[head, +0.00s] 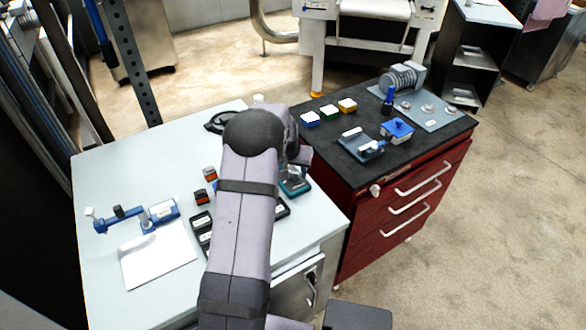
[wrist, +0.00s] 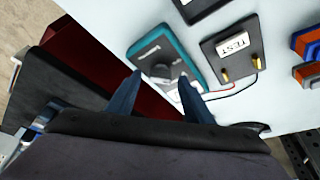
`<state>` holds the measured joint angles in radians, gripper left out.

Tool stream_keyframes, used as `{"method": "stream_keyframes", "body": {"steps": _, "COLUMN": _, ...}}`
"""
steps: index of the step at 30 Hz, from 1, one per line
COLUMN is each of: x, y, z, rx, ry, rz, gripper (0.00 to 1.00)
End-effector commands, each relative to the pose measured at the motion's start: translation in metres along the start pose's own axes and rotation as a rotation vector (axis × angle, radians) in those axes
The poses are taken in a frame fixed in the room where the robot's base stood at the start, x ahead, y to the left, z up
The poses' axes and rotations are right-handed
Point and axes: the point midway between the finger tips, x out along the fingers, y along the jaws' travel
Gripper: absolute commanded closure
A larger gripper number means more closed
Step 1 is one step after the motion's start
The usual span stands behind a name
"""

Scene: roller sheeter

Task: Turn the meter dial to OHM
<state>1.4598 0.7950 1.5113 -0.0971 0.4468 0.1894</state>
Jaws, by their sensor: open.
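The meter (wrist: 150,48) is a teal-edged box with a grey face in the wrist view, lying on the pale table. Its dark dial (wrist: 163,72) shows between my fingertips in the picture; its pointer setting and the OHM mark are not readable. My gripper (wrist: 161,80) is open, one finger on each side of the dial as seen. I cannot tell whether the fingers touch it or are above it. In the head view the meter (head: 296,187) is partly covered by my arm.
A dark TEST box (wrist: 233,47) with two brass posts and thin wires sits beside the meter. Orange and blue blocks (wrist: 308,45) lie farther right. The red drawer cabinet (head: 400,195) with a black top stands at the right. White paper (head: 158,262) lies at the table's left.

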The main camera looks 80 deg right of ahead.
Motion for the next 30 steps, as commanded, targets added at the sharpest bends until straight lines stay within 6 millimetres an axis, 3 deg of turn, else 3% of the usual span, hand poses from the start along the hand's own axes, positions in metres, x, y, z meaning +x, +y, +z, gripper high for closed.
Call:
{"method": "stream_keyframes", "body": {"steps": 10, "x": 0.0022, "y": 0.0001, "z": -0.0001, "rx": 0.000, "ry": 0.001, "rz": 0.000, "gripper": 0.55}}
{"method": "stream_keyframes", "body": {"steps": 15, "x": 0.0021, "y": 0.0001, "z": 0.0000, "rx": 0.000, "ry": 0.001, "rz": 0.000, "gripper": 0.94}}
{"method": "stream_keyframes", "body": {"steps": 30, "x": 0.0052, "y": -0.0012, "z": 0.0012, "rx": 0.080, "ry": 0.000, "rz": 0.034, "gripper": 0.94}}
